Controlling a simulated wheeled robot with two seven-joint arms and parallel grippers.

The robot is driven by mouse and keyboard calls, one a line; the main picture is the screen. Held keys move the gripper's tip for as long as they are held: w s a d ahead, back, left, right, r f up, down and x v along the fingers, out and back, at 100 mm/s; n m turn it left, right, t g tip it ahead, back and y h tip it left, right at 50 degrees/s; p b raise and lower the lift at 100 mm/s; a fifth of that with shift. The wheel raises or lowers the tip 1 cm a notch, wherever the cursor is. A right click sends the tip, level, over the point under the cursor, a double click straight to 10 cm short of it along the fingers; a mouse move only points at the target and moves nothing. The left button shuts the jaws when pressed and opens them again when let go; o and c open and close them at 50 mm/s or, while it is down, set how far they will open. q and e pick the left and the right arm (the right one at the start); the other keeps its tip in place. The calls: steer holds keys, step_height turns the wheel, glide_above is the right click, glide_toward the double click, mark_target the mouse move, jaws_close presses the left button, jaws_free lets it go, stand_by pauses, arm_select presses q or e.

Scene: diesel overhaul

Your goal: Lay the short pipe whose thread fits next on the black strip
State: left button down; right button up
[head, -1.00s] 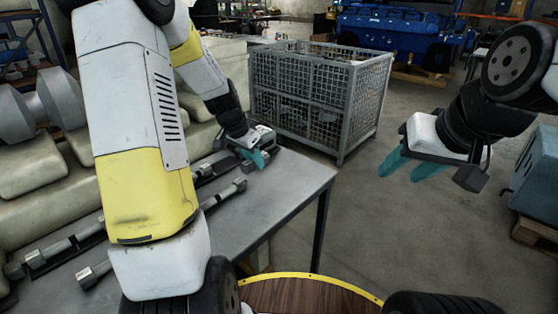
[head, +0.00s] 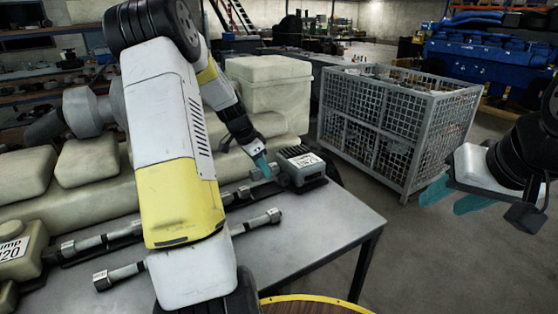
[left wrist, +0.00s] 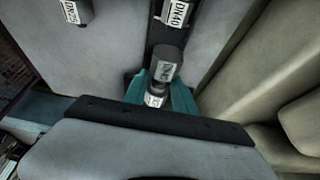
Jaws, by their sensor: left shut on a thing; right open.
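My left gripper (head: 262,166) is over the back of the grey table, left of a labelled grey block. In the left wrist view its teal fingers (left wrist: 160,98) are shut on a short grey pipe (left wrist: 166,62) with a label that seems to read DN40. The black strip (left wrist: 165,36) runs beneath and beyond the pipe. Whether the pipe touches the strip I cannot tell. Farther along the strip is a piece labelled DN40 (left wrist: 177,12). A piece labelled DN25 (left wrist: 76,11) lies to its left. My right gripper (head: 452,197) is open and empty, off to the right of the table.
The grey block (head: 300,164) stands at the strip's right end. Metal pipe pieces (head: 120,273) lie along the table front, partly hidden by my left arm. The table's right front (head: 320,225) is clear. A wire-mesh crate (head: 400,120) stands behind right; cream blocks (head: 70,205) line the back.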

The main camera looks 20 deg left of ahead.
mark_target(257, 170)
arm_select(q)
steer(key=shift+f, duration=2.65)
steer(key=shift+f, duration=0.15)
steer(key=c, duration=0.9)
jaws_free()
steer(key=v, duration=0.7)
steer(key=shift+s+a+r, duration=0.1)
steer(key=shift+r, duration=0.25)
